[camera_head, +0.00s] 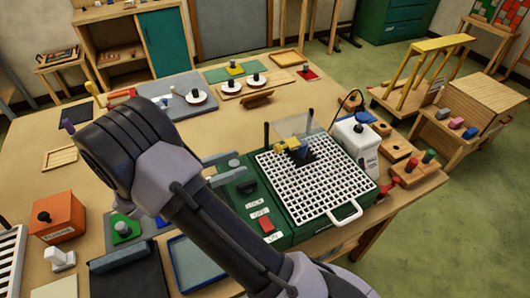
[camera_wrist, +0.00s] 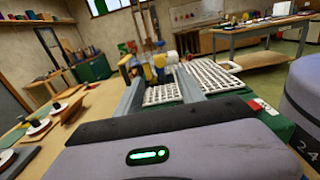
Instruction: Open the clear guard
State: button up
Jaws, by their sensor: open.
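The clear guard (camera_head: 293,127) is a see-through pane near the back of the green machine (camera_head: 252,208), above the white grid (camera_head: 325,190). Yellow (camera_head: 287,144) and blue (camera_head: 304,152) parts sit under or in front of it. I cannot tell its exact tilt. My gripper (camera_head: 243,164) is open and empty, left of the grid and apart from the guard. In the wrist view, my two grey fingers (camera_wrist: 157,80) point toward the yellow and blue parts (camera_wrist: 158,62). The guard's edges are hard to make out there.
The machine's front has a red switch (camera_head: 266,224) and a dark knob (camera_head: 246,187). A white bottle-like unit (camera_head: 355,143) stands right of the grid. An orange box (camera_head: 58,216) is at the left. Bare tabletop (camera_head: 90,178) lies left of my arm.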

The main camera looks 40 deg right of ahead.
aim_at(275, 149)
jog(key=b+x, duration=0.2)
jog(key=x, duration=0.8)
jog(key=shift+s+d, duration=0.15)
jog(key=shift+d, duration=0.2)
grip_shut()
dwell(0.7)
